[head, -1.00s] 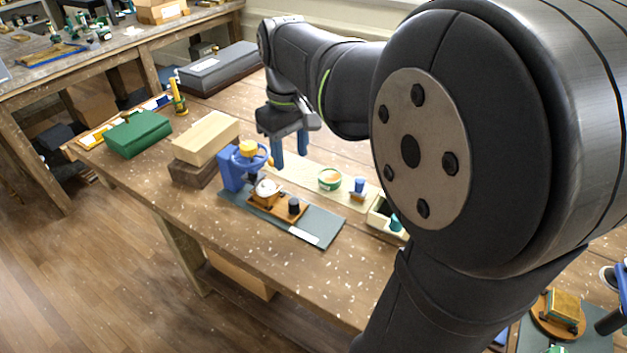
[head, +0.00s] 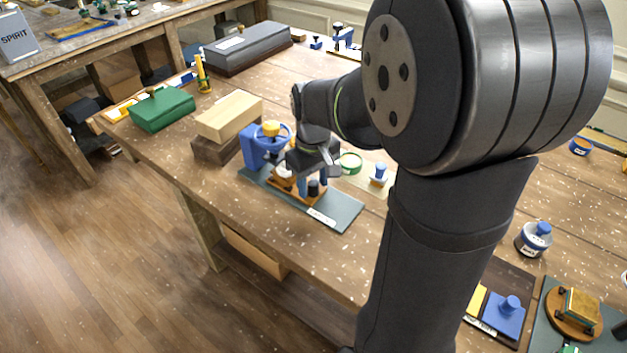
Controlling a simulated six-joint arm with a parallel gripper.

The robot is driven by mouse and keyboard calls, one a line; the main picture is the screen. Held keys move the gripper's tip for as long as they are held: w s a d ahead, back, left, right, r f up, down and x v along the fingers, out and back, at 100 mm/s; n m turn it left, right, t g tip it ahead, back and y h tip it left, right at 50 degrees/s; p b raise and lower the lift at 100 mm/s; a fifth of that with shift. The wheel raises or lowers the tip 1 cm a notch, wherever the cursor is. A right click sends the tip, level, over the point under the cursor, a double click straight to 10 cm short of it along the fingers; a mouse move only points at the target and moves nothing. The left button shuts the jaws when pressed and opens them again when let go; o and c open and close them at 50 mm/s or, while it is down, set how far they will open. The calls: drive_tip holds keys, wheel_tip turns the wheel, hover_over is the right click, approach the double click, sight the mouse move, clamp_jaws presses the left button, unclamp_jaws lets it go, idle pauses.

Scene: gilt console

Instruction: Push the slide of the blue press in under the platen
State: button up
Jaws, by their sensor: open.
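The blue press (head: 250,150) stands at the left end of a grey base plate (head: 338,212), with a blue handwheel and a yellow knob on top. Its wooden slide (head: 289,193) lies on the plate, out to the right of the press. A round white piece (head: 284,172) on the slide is partly hidden by my gripper. A black knob (head: 313,188) stands at the slide's outer end.
A pale wooden block on a dark one (head: 228,118) and a green box (head: 163,110) stand to the left. A green round tin (head: 350,163) and a small blue-handled stamp (head: 379,173) stand close behind, on the right. The table's front is clear.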

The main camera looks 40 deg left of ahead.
clamp_jaws()
drive_tip(key=shift+a, duration=1.9)
unclamp_jaws()
drive_tip(key=shift+r, duration=0.15)
wheel_tip(320, 180, up, 17)
wheel_tip(320, 180, down, 17)
drive_tip(key=shift+f, duration=0.15)
